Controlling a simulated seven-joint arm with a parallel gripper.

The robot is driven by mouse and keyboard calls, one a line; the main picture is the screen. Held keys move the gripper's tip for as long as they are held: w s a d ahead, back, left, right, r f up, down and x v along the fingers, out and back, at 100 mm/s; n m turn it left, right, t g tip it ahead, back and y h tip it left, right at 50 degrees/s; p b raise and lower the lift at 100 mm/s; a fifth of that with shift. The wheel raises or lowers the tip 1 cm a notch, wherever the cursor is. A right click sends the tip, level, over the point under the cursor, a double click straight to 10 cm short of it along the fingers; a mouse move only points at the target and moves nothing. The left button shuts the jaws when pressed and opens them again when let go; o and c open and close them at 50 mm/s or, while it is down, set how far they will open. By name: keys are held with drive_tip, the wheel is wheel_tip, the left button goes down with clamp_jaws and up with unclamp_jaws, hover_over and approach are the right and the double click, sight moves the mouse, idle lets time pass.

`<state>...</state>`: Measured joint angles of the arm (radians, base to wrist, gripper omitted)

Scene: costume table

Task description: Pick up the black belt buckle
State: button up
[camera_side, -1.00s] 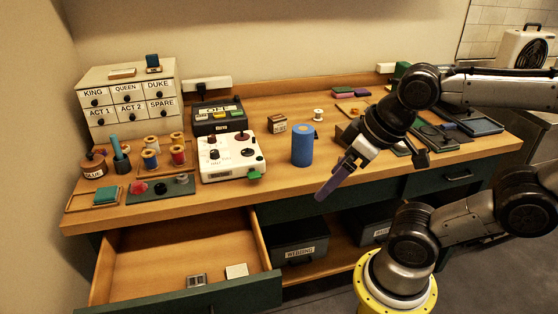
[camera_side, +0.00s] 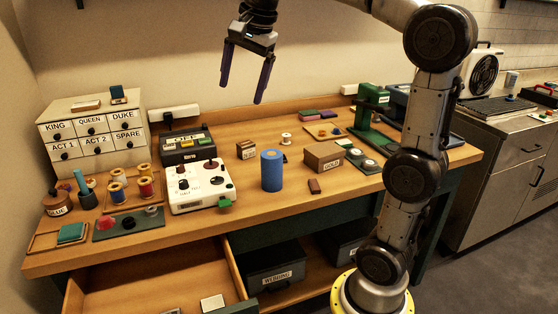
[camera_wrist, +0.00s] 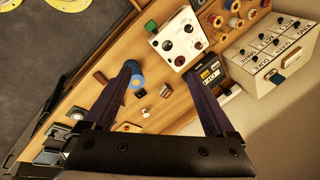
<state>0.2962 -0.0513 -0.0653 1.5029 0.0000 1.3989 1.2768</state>
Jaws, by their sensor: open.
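I cannot make out a black belt buckle for certain in either view. A small dark item (camera_side: 174,311) is cut off at the bottom edge of the side view, in the open drawer (camera_side: 140,285); it is too small to name. A pale flat piece (camera_side: 212,302) lies to its right. My gripper (camera_side: 243,92) is open and empty, pointing down high above the back of the table. In the wrist view its two dark purple fingers (camera_wrist: 160,68) stand wide apart with nothing between them, the tabletop far below.
The blue cylinder (camera_side: 272,170), wooden box (camera_side: 323,157) and white control box (camera_side: 200,186) stand on the table. A green press (camera_side: 374,118) is at the right. Labelled small drawers (camera_side: 92,133) and spools (camera_side: 145,188) are at the left. The tabletop's front middle is clear.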

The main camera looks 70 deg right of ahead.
drive_tip(key=w+d+f+m+g, duration=0.1)
drive_tip(key=w+d+f+m, duration=0.2)
drive_tip(key=d, duration=0.4)
drive_tip(key=w+d+f+m, duration=0.3)
drive_tip(key=d, duration=0.5)
drive_tip(key=w+d+f+m+g, duration=0.1)
drive_tip(key=w+d+f+m, duration=0.15)
drive_tip(key=d, duration=0.45)
drive_tip(key=s+d+f+m+g+y, duration=0.1)
drive_tip(key=s+d+f+m+g, duration=0.2)
drive_tip(key=d+f, duration=1)
drive_tip(key=shift+n+t, duration=0.25)
drive_tip(key=shift+t, duration=0.35)
drive_tip(key=f, duration=0.2)
drive_tip(key=s+f, duration=0.1)
drive_tip(key=f, duration=0.5)
drive_tip(key=shift+s+d, duration=0.1)
drive_tip(key=shift+s, duration=0.05)
drive_tip(key=shift+d+f, duration=0.2)
drive_tip(key=shift+f, duration=2.7)
clamp_jaws()
